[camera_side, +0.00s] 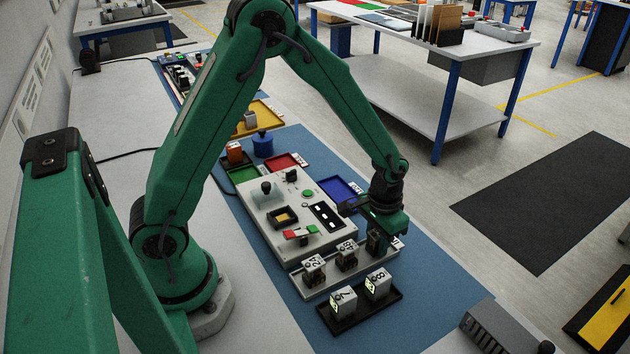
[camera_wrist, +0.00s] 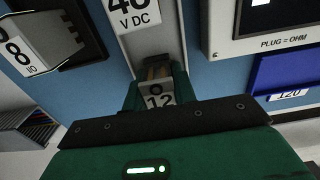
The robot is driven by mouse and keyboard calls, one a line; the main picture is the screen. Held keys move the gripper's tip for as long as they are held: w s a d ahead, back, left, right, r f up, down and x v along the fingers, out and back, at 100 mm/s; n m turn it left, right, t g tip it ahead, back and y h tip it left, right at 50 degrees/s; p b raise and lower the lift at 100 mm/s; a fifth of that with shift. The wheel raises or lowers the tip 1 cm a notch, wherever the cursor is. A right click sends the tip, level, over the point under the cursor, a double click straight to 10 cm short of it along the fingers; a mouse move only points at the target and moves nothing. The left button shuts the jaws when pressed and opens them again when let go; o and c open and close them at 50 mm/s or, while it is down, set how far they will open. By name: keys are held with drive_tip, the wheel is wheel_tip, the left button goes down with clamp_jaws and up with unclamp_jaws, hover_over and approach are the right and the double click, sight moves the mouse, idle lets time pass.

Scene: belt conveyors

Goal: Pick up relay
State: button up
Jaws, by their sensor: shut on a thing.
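My gripper (camera_side: 377,243) is at the right end of the white rail (camera_side: 308,289). In the wrist view its green fingers are shut on a pale relay (camera_wrist: 157,98) marked 12, with a brownish part behind it. I cannot tell whether this relay is seated on the rail or clear of it. Two more relays stand on the rail: one marked 24 (camera_side: 314,269) and one marked 48 (camera_side: 347,254). Two pale relays, the left one (camera_side: 343,301) and one marked 8 (camera_side: 378,283), stand in a black tray (camera_side: 364,318) in front.
A grey test panel (camera_side: 270,222) with a display and a red-green switch lies behind the rail. A blue tray (camera_side: 338,188), red tray (camera_side: 287,161) and green tray (camera_side: 243,174) lie beyond. A dark slotted block (camera_side: 490,328) sits at front right.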

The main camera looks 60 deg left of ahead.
drive_tip(key=shift+r, duration=0.8)
drive_tip(key=r, duration=0.3)
drive_tip(key=shift+s+d, duration=0.25)
drive_tip(key=shift+d, duration=0.1)
drive_tip(key=s+d+r, duration=0.4)
drive_tip(key=d, duration=0.1)
drive_tip(key=s+d+r, duration=0.2)
drive_tip(key=s+d, duration=0.1)
drive_tip(key=shift+d+r, duration=0.1)
drive_tip(key=shift+r, duration=0.1)
